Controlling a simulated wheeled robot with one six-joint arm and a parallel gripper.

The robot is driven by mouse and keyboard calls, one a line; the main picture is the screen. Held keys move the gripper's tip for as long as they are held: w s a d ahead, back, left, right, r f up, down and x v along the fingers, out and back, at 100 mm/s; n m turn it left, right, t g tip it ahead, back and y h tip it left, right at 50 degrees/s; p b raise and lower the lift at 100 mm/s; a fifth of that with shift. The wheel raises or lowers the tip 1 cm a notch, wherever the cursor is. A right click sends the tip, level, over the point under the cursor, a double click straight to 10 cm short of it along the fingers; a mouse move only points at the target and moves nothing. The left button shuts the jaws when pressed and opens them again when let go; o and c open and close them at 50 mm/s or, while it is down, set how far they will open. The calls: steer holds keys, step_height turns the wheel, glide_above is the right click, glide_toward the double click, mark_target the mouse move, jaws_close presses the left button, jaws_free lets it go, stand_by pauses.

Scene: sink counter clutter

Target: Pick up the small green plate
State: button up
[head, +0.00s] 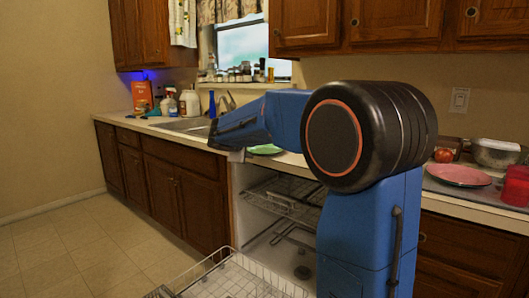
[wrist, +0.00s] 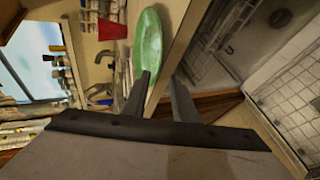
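The small green plate (head: 266,149) lies on the counter near its front edge, partly hidden behind my blue arm in the head view. In the wrist view the green plate (wrist: 149,45) is a narrow oval at upper centre. My gripper (wrist: 160,76) is open, with two dark fingers apart. The left fingertip overlaps the near end of the plate in the picture; the right finger is to the right of the plate. I cannot tell whether they touch. Nothing is seen held.
A red object (wrist: 112,30) is beside the plate. An open dishwasher with its upper rack (head: 285,200) and pulled-out lower rack (head: 240,280) lies below the counter. The sink (head: 187,125) is to the left. A pink plate (head: 458,174) and metal bowl (head: 495,153) are at right.

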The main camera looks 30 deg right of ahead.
steer(key=x, duration=0.6)
steer(key=shift+d, duration=0.25)
steer(key=shift+s, duration=0.1)
steer(key=shift+c, duration=0.4)
jaws_close()
